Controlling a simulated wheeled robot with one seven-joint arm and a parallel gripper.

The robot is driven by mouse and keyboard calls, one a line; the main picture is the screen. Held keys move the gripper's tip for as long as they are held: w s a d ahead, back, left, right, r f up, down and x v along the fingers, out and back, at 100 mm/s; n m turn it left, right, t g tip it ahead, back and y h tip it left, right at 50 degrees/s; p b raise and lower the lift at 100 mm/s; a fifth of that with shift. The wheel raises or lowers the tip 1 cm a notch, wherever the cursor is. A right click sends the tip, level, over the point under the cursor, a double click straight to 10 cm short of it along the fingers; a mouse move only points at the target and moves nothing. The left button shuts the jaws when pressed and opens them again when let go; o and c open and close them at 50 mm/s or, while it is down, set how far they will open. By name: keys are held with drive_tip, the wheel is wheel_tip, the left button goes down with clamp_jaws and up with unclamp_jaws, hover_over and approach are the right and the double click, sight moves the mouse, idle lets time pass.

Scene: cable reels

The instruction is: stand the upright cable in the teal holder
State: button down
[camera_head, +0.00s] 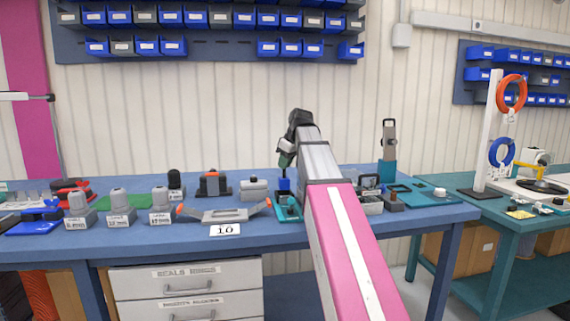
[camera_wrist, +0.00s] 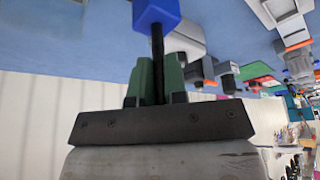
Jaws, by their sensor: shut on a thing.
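My gripper (camera_head: 286,161) is above the middle of the blue bench, pointing down. In the wrist view its green fingers (camera_wrist: 157,80) are shut on the thin black shaft of the cable (camera_wrist: 157,45). The cable's blue block end (camera_wrist: 155,12) points away from the fingers, cut off by the picture edge. In the head view this blue end (camera_head: 284,184) is below the gripper, just over or behind a small teal holder (camera_head: 288,213). I cannot tell whether they touch. My arm hides part of the holder's right side.
A grey tray with orange ends (camera_head: 225,215) lies left of the holder. Grey labelled blocks (camera_head: 118,205) stand further left. A tall grey piece in a teal stand (camera_head: 388,170) and a teal tray (camera_head: 432,195) are on the right. Blue bins (camera_head: 200,18) hang on the wall.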

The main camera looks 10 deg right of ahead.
sight(285, 178)
drive_tip(key=shift+f, duration=0.15)
drive_tip(key=shift+f, duration=1)
drive_tip(key=shift+f, duration=0.2)
drive_tip(key=shift+f, duration=0.95)
drive_tip(key=c, duration=1.1)
unclamp_jaws()
drive_tip(key=v, duration=1)
drive_tip(key=shift+s+d+r, duration=0.1)
drive_tip(key=shift+r, duration=0.3)
